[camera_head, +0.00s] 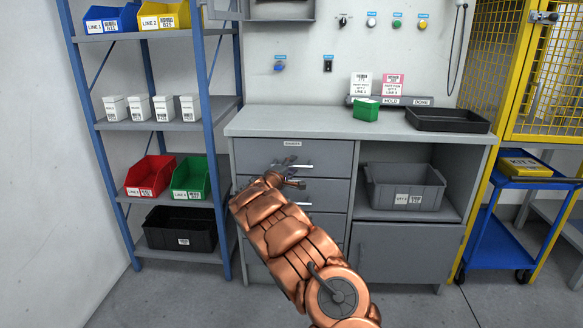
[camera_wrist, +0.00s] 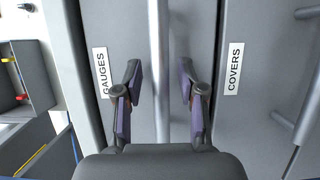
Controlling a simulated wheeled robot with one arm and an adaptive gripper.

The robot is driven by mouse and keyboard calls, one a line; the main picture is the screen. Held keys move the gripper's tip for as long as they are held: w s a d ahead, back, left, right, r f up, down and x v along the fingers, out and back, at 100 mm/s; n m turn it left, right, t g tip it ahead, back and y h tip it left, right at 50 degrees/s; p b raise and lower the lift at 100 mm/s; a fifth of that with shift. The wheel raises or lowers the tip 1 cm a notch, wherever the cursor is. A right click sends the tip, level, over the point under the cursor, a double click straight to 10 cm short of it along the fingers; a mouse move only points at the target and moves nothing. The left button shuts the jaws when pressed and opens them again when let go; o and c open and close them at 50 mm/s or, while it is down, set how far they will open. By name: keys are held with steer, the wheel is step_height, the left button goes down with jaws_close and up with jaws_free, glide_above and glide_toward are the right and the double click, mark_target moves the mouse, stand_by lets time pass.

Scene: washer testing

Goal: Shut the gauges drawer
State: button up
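The gauges drawer (camera_head: 255,152) is the top drawer of the grey workbench in the head view. Its front and GAUGES label also show in the wrist view (camera_wrist: 101,72), where the picture is turned sideways. Its bar handle (camera_wrist: 158,30) runs between the two fingers. My gripper (camera_wrist: 160,85) is open, with a finger on each side of the bar and a visible gap to each. In the head view my gripper (camera_head: 287,180) is at the drawer front, partly hiding the handle. The drawer looks flush or nearly so; I cannot tell if a small gap remains.
The covers drawer (camera_wrist: 240,120) is just below, with its own handle (camera_wrist: 285,122). A grey bin (camera_head: 403,185) sits in the open bay on the right. A blue shelf rack (camera_head: 222,240) stands close on the left. A blue cart (camera_head: 490,235) stands on the right.

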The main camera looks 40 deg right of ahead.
steer(key=shift+a, duration=0.1)
steer(key=v, duration=1.1)
steer(key=shift+s+a, duration=0.25)
steer(key=shift+a, duration=0.1)
stand_by(0.4)
